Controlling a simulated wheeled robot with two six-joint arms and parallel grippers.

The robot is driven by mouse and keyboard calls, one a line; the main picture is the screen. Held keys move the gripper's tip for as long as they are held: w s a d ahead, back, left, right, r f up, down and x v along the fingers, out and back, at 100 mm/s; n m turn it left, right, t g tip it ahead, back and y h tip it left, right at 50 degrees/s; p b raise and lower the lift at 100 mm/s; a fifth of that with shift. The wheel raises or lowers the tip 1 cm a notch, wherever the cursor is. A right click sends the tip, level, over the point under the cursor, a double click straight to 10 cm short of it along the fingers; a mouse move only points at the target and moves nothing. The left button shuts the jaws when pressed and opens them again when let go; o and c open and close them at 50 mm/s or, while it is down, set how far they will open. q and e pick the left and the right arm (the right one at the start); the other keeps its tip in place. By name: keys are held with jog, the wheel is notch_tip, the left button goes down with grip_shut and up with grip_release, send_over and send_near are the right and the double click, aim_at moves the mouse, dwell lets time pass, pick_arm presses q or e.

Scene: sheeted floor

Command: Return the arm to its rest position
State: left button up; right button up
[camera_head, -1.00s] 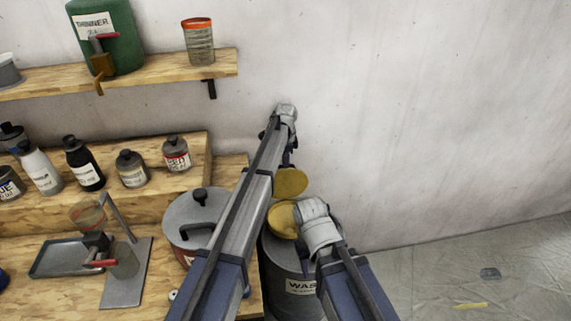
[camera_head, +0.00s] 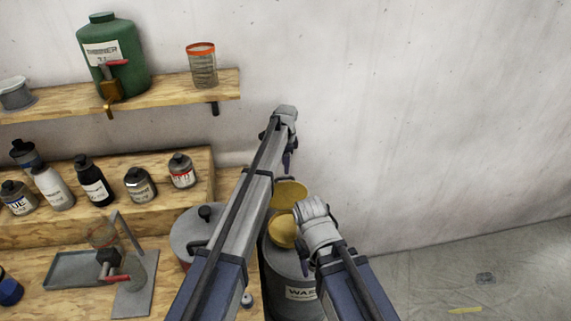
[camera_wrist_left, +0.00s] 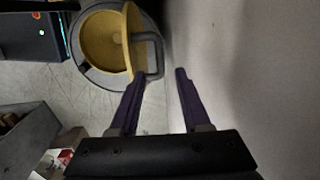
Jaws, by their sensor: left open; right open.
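My left gripper (camera_head: 287,158) is at the end of the long arm reaching up and forward from the lower left, close to the white wall. In the left wrist view its two dark fingers (camera_wrist_left: 159,86) are apart with nothing between them. My right gripper (camera_head: 306,258) points down over the waste can; its fingers are mostly hidden behind its own wrist and arm. The grey waste can (camera_head: 283,268) stands on the floor below, with its yellow lid (camera_head: 290,193) raised. The can also shows in the left wrist view (camera_wrist_left: 90,78), beyond the left fingers.
A wooden bench at left holds several bottles, a lidded pot (camera_head: 190,232) partly behind my left arm, and a metal tray (camera_head: 75,268). A shelf (camera_head: 165,92) above holds a green thinner container (camera_head: 125,60) and an orange-rimmed can (camera_head: 202,68). Floor at right is mostly clear.

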pick_arm(q)
jog(key=shift+r+p, duration=0.3)
jog(key=shift+r, duration=0.4)
pick_arm(e)
jog(key=shift+r, duration=0.65)
pick_arm(q)
jog(key=shift+f, duration=0.1)
jog(key=s+a+n+g+y, duration=0.1)
jog(key=s+n, duration=1.1)
jog(key=s, duration=3)
jog(key=shift+s+a, duration=0.15)
jog(key=shift+a, duration=0.8)
